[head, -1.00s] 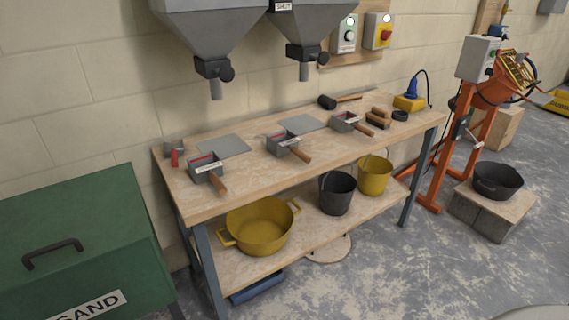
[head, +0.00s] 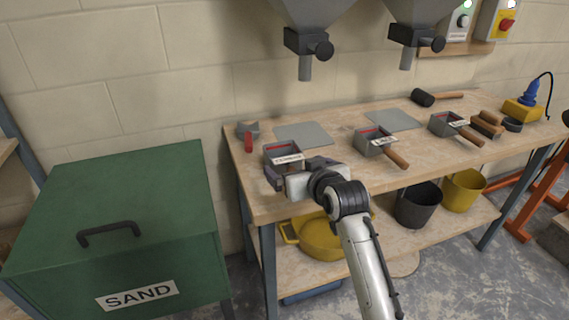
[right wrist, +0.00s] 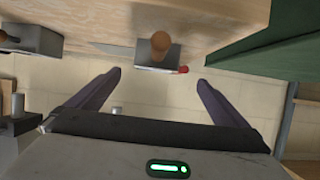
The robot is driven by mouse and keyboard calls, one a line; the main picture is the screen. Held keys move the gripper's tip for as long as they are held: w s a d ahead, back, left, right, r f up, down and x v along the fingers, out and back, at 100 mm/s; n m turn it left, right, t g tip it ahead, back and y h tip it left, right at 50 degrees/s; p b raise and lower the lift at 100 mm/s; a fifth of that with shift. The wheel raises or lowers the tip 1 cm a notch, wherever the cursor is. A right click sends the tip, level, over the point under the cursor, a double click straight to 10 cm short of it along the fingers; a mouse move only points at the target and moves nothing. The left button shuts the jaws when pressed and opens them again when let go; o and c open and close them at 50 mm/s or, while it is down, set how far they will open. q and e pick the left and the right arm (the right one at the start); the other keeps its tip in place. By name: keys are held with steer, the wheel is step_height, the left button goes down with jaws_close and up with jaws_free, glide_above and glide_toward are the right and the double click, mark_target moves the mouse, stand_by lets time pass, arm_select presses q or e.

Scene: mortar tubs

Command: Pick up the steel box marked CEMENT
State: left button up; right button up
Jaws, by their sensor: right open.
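The leftmost steel box (head: 270,152) stands on the workbench near its left end; its small white label appears to read CEMENT. My right gripper (head: 292,176) is in front of it in the head view and hides its handle and part of its front. In the right wrist view a grey box (right wrist: 150,62) with a round wooden handle end pointing at the camera shows beyond the fingertips. The right gripper (right wrist: 160,82) is open there, its two dark fingers wide apart with nothing between them. My left gripper is out of view.
Similar labelled boxes stand further right, a middle one (head: 372,142) and a right one (head: 443,124). A red-handled item (head: 248,142) is close left of the leftmost box. The green SAND bin (head: 120,200) is left of the bench. Hopper spouts (head: 305,66) hang above.

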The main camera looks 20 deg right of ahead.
mark_target(287, 157)
steer(key=x, duration=0.4)
steer(key=shift+w, duration=0.2)
steer(key=w, duration=0.2)
steer(key=w+f+b, duration=0.1)
steer(key=shift+w+d, duration=0.35)
steer(key=shift+w, duration=0.05)
steer(key=shift+x, duration=0.8)
steer(key=shift+s+r, duration=0.1)
steer(key=c, duration=1.3)
